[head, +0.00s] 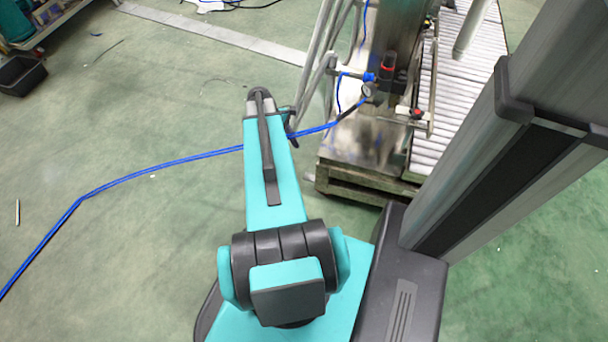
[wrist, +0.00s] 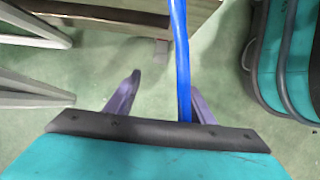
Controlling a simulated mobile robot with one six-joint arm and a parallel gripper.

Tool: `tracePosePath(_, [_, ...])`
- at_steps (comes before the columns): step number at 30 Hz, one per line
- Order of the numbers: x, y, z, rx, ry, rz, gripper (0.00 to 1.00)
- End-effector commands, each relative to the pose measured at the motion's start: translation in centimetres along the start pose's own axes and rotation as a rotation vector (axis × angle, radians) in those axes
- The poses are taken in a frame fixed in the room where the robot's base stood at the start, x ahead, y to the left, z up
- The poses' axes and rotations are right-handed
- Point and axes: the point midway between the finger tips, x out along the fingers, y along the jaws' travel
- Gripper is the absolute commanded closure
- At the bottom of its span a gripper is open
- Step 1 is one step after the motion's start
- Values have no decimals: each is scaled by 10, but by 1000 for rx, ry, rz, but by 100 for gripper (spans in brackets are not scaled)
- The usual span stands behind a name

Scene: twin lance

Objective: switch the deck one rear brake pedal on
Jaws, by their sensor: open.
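I cannot pick out the deck one rear brake pedal in either view. In the wrist view my gripper (wrist: 165,84) is open, with its two purple-grey fingers apart over the green floor. Nothing is held between them. A blue hose (wrist: 182,55) runs down the picture and passes close to the right finger, partly covering it. I cannot tell whether they touch. A small brownish block (wrist: 161,50) shows beyond the fingertips, near the dark wooden edge; I cannot tell what it is. In the head view my arm hides the gripper's fingers.
A metal machine (head: 370,135) with a gauge and valves stands on a wooden pallet (head: 365,190). Grey frame legs (wrist: 35,92) stand at the wrist view's left. The blue hose (head: 165,163) crosses the floor to the machine. Floor at left is mostly clear; a black bin (head: 22,75) stands far left.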

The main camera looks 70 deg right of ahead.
Motion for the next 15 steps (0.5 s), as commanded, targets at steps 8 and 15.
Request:
tracePosePath(8, [2,0,0,1,0,-1,52])
tracePosePath(15, [18,-1,0,2,0,-2,52])
